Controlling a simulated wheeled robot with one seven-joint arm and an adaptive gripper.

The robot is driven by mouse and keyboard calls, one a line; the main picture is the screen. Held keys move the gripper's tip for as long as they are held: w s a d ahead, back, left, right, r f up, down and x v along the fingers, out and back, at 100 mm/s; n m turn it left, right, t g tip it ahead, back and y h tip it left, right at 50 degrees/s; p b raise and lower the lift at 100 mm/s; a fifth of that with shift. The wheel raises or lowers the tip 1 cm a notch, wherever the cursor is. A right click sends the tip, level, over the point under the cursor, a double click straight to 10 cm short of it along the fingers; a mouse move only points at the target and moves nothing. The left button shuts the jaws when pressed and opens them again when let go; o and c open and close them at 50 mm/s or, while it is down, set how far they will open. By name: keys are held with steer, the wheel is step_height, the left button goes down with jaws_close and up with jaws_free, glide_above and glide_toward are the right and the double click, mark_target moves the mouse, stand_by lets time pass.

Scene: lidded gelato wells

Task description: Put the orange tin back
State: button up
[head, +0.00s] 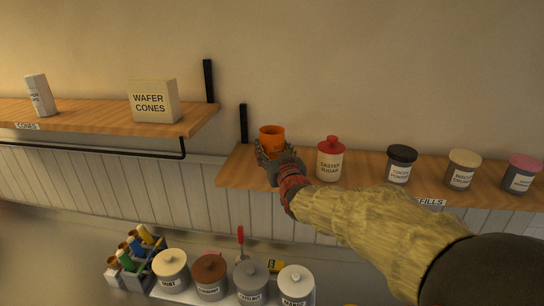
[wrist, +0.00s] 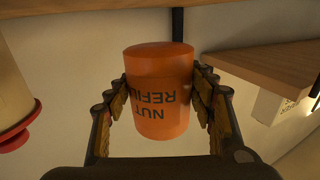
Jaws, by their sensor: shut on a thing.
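The orange tin (head: 271,137) is between the fingers of my gripper (head: 272,155), over the left end of the right shelf (head: 244,172). In the wrist view the tin (wrist: 160,70) appears upside down, with "NUT REFILL" on its side. In that view a finger of my gripper (wrist: 163,100) presses on each side of the tin. Its base shows a little apart from a wooden edge in the wrist view. Whether it touches the shelf is unclear, as my gripper hides its lower part in the head view.
A red-lidded caster sugar jar (head: 330,160) stands close to the tin's right. Further right are a black-lidded jar (head: 400,165), a tan-lidded jar (head: 461,170) and a pink-lidded jar (head: 522,174). The left shelf (head: 90,116) holds a wafer cones box (head: 153,101). Lidded wells (head: 210,275) stand below.

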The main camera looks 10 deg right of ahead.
steer(key=shift+w+d+f, duration=0.1)
steer(key=shift+w+f, duration=0.6)
steer(key=shift+f, duration=0.2)
step_height(320, 180, down, 3)
steer(key=shift+w+p, duration=0.15)
steer(key=shift+p, duration=0.35)
steer(key=shift+f, duration=0.1)
steer(key=shift+f, duration=0.1)
steer(key=o, duration=1.2)
steer(key=shift+r, duration=0.2)
